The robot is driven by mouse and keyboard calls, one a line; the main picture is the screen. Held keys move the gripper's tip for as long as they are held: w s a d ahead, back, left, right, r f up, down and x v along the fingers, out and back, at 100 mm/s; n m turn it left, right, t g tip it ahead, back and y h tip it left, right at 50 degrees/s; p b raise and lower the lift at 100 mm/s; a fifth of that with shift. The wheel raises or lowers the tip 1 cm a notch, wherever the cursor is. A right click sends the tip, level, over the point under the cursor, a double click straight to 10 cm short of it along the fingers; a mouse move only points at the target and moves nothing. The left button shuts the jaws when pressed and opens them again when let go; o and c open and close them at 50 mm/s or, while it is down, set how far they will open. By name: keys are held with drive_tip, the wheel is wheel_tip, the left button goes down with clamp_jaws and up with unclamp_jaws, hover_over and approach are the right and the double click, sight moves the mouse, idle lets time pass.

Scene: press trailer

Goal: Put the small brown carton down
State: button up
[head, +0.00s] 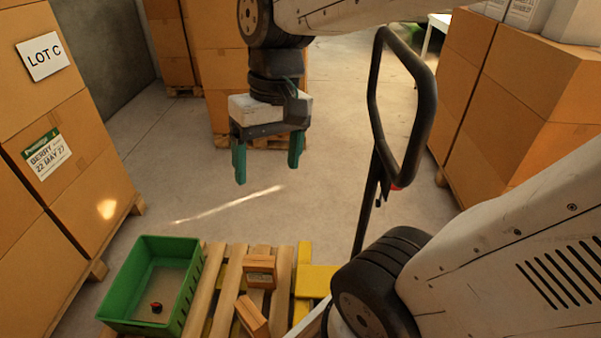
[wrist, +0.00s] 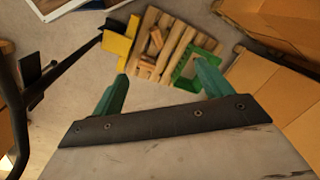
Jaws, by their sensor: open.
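Two small brown cartons rest on a wooden pallet (head: 228,295) low in the head view. One carton (head: 260,269) sits toward the back of the slats, with a label on its front. The other carton (head: 252,317) lies at an angle nearer the front. Both also show in the wrist view, one (wrist: 156,39) above the other (wrist: 147,67). I cannot tell which is the task's carton. My gripper (head: 268,173) is open and empty, with its green fingers pointing down, well above the floor beyond the pallet. It touches neither carton.
A green crate (head: 187,289) with a small red and black object (head: 156,307) stands at the pallet's left. A black handle (head: 428,95) rises right of my gripper, and yellow metal (head: 315,281) lies by the pallet. Stacked boxes (head: 68,130) flank both sides. Mid-floor is clear.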

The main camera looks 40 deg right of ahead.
drive_tip(key=s+d+n+t+h, duration=0.1)
drive_tip(key=s, duration=0.5)
drive_tip(key=shift+f+h, duration=0.15)
drive_tip(key=shift+h, duration=0.25)
drive_tip(key=shift+d, duration=0.1)
